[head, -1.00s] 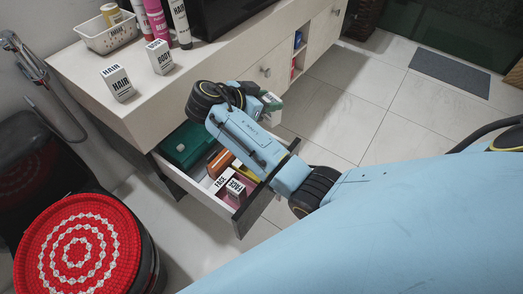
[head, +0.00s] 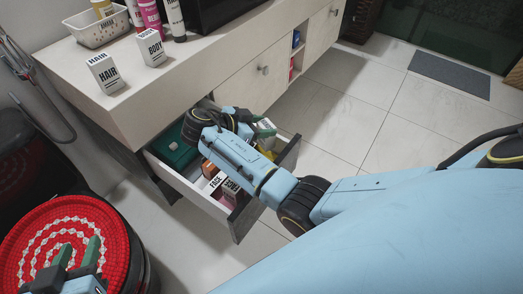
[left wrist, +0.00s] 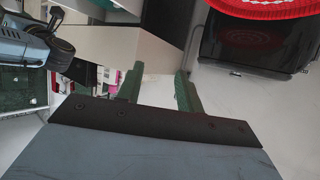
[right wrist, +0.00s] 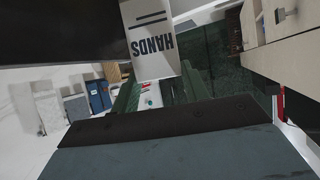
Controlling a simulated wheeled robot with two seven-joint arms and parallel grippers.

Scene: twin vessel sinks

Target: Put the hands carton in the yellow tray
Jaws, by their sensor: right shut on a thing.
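The white HANDS carton (right wrist: 152,42) is held in my right gripper (head: 264,129); its printed face fills the top middle of the right wrist view. In the head view, this gripper is over the far part of the open drawer (head: 202,202), and the carton is mostly hidden. A small yellow patch (head: 263,151), perhaps the yellow tray, shows in the drawer below the gripper; my arm hides most of it. My left gripper (head: 78,256) is open and empty over the red stool top; its separated green fingers also show in the left wrist view (left wrist: 158,88).
FACE (head: 215,183) and SCRUB (head: 231,189) cartons, an orange item (head: 208,169) and a green box (head: 176,150) are in the drawer. HAIR (head: 105,74) and BODY (head: 150,48) cartons stand on the counter (head: 200,68) above. The red-topped stool (head: 40,240) is at lower left.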

